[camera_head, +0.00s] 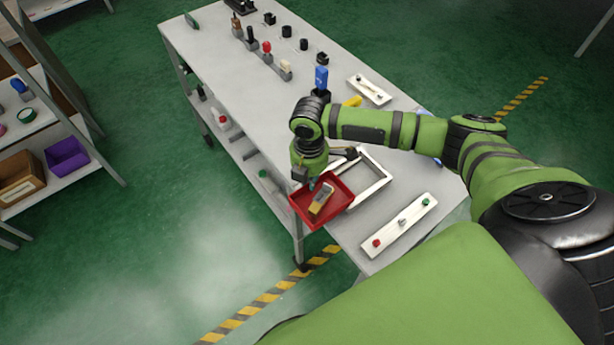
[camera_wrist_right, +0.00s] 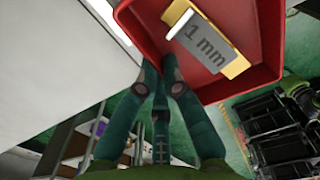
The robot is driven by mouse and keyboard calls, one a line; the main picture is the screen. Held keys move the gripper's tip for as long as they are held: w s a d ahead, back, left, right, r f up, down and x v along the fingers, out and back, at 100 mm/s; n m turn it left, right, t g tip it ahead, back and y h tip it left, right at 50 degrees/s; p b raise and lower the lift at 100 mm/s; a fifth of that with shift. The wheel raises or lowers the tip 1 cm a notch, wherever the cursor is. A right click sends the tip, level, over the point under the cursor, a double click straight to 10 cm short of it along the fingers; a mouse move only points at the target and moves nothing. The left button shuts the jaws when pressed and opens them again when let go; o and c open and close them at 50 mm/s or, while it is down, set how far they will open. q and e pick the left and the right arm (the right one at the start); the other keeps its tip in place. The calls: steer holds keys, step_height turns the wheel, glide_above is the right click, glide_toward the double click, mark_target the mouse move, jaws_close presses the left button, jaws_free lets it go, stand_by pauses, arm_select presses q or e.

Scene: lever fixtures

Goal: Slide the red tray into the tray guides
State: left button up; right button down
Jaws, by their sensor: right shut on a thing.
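The red tray (camera_head: 340,203) hangs at the near left edge of the workbench, partly out over the floor. It holds a yellow and grey block (camera_head: 321,199), marked "1 mm" in the right wrist view (camera_wrist_right: 205,48). My right gripper (camera_head: 312,182) is shut on the tray's wall, which shows between the fingertips in the right wrist view (camera_wrist_right: 160,80). The white tray guides (camera_head: 373,191) form a frame on the bench, just right of the tray. The tray's right side is close to the frame; contact cannot be told. My left gripper is not in view.
A white panel with red and green knobs (camera_head: 398,228) lies right of the guides. A blue-topped fixture (camera_head: 321,78) and a white strip (camera_head: 369,90) stand farther back. Several small levers line the far bench. A shelf with bins (camera_head: 67,155) stands at left.

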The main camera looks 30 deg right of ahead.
steer(key=shift+w+d, duration=0.2)
steer(key=shift+d, duration=0.9)
steer(key=c, duration=1.3)
jaws_free()
steer(key=shift+r, duration=0.1)
steer(key=shift+d, duration=0.1)
step_height(320, 180, up, 8)
